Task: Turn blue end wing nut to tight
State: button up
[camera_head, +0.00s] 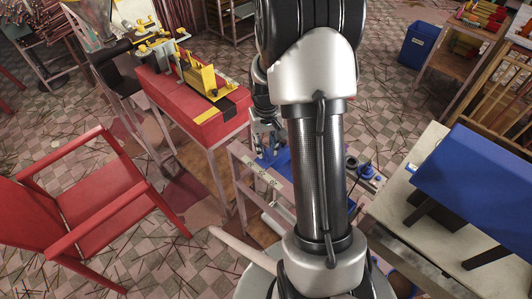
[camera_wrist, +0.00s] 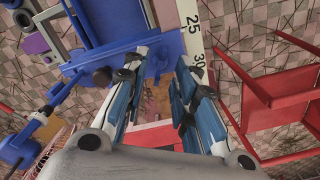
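The blue extruder (camera_wrist: 105,55) fills the upper left of the wrist view, with a blue plate and rails. Part of it shows behind my arm in the head view (camera_head: 282,160). A blue knob-like piece (camera_wrist: 17,149) on a rod is at the lower left of the wrist view; I cannot tell whether it is the end wing nut. My gripper (camera_wrist: 161,75) is open, its blue-and-white fingers apart, with nothing visible held between them. In the head view my gripper (camera_head: 266,138) is partly hidden beside my arm, above the blue extruder. Whether its fingertips touch the extruder is unclear.
A numbered scale strip (camera_wrist: 193,30) lies beyond the fingers. A red chair (camera_head: 100,205) stands at left, near a red table (camera_head: 195,120) with a yellow extruder (camera_head: 205,80). A blue box-like machine (camera_head: 475,185) on a pale table is at right. A blue bin (camera_head: 418,45) stands behind.

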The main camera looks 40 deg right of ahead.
jog(key=shift+f, duration=1.1)
jog(key=shift+c, duration=0.5)
grip_shut()
